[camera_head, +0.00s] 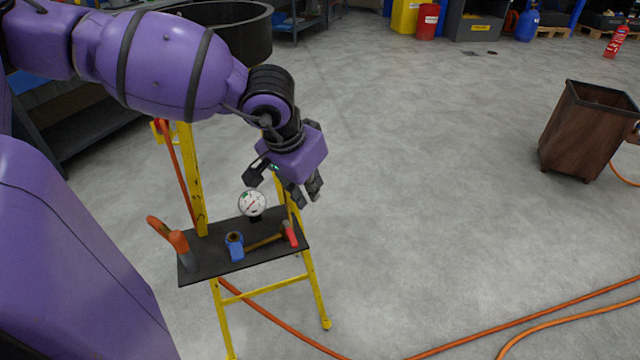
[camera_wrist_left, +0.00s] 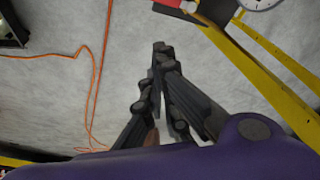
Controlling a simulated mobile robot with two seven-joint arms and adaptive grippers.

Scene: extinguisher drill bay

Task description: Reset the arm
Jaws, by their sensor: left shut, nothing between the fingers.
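My left arm comes in from the left in the head view, and its gripper (camera_head: 309,193) points down just right of a small yellow-legged stand with a dark top (camera_head: 213,267). In the left wrist view the fingers (camera_wrist_left: 164,58) are together with nothing between them, above the concrete floor. The gauge also shows cut off at the top of the left wrist view (camera_wrist_left: 262,2). My right gripper is not in view.
An orange hose (camera_head: 480,337) runs across the floor in front. A brown bin (camera_head: 580,135) stands at the right. A large dark round tub (camera_head: 228,35) and a workbench are behind my arm. The middle floor is clear.

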